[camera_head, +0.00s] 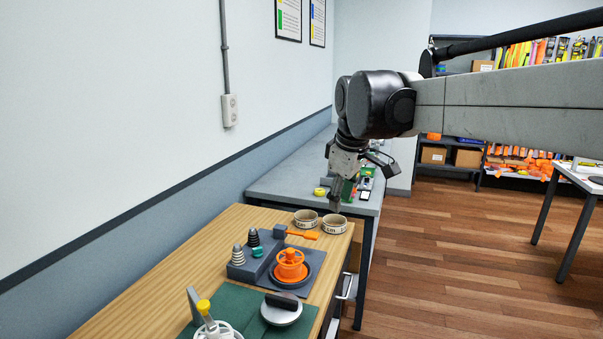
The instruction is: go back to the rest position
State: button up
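My gripper (334,205) points down above the far right end of the wooden table, close to two small bowls with lettering. One bowl (306,218) stands to the left and the other bowl (334,224) right below the fingertips. The fingers look close together, but they are small and seen edge-on, so whether they are open or shut is unclear. I see nothing clearly held. My arm reaches in from the right edge of the picture.
A grey bench (285,180) stands behind. The wall is left; floor is open right.

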jog(key=s+d+f+m+t, duration=0.1)
jog(key=s+d+f+m, duration=0.2)
jog(key=s, duration=0.6)
jog(key=s+d+f+m+t, duration=0.1)
jog(key=s+d+f+m, duration=0.3)
jog(key=s, duration=0.5)
jog(key=s+d+f+m+t, duration=0.1)
jog(key=s+d+f+m, duration=0.2)
jog(key=s+f, duration=0.4)
jog(key=s+d, duration=0.1)
jog(key=s, duration=0.1)
jog(key=shift+s+d+m+h, duration=0.15)
jog(key=shift+s+m+h, duration=0.15)
jog(key=shift+s+m, duration=0.1)
jog(key=shift+r, duration=0.1)
jog(key=shift+c, duration=0.4)
